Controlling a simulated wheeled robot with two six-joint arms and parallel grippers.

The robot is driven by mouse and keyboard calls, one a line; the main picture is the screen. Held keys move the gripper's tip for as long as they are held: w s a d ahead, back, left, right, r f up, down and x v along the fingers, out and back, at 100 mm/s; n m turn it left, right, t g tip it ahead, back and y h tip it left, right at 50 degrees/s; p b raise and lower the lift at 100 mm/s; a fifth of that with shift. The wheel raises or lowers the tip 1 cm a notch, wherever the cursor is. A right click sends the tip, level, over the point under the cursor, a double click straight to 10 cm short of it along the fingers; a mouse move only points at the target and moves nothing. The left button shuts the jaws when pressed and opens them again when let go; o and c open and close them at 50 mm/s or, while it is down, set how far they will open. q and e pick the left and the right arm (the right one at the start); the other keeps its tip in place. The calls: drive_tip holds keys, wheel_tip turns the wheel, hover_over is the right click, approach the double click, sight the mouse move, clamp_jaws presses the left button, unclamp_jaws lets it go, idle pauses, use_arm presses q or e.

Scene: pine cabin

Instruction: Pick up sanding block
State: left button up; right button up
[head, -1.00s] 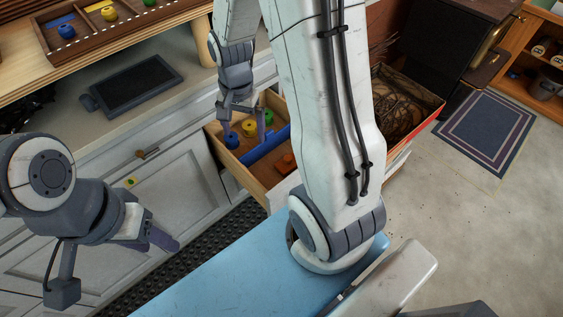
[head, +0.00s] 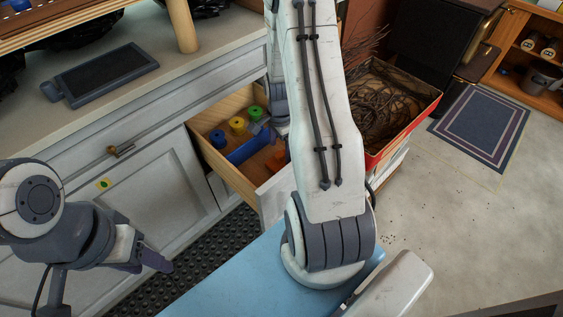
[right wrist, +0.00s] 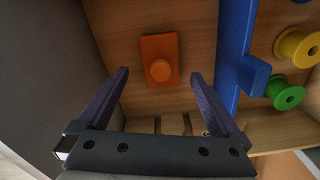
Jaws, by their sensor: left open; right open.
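The sanding block, an orange block with a round knob (right wrist: 160,57), lies on the floor of the open drawer (head: 232,178). In the head view it shows as a small orange shape (head: 277,160), partly hidden by my right arm. My right gripper (right wrist: 158,76) is open and empty inside or just above the drawer, its two fingers pointing toward the block with a gap between them. In the head view it is mostly behind my arm. My left gripper (head: 160,262) is open and empty in front of the cabinet, away from the drawer.
A blue divider (right wrist: 234,55) stands beside the block. Beyond it are spools: yellow (right wrist: 298,46), green (right wrist: 287,92) and blue (head: 217,137). Light wooden pieces (right wrist: 174,124) lie near the drawer end. A red-edged box of twigs (head: 425,112) stands right of the drawer.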

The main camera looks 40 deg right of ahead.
sight(280, 154)
wheel_tip(280, 154, down, 4)
drive_tip(key=shift+a+r+b, duration=0.1)
drive_tip(key=shift+b, duration=0.45)
drive_tip(key=c, duration=1.4)
wheel_tip(280, 154, up, 10)
drive_tip(key=p, duration=0.3)
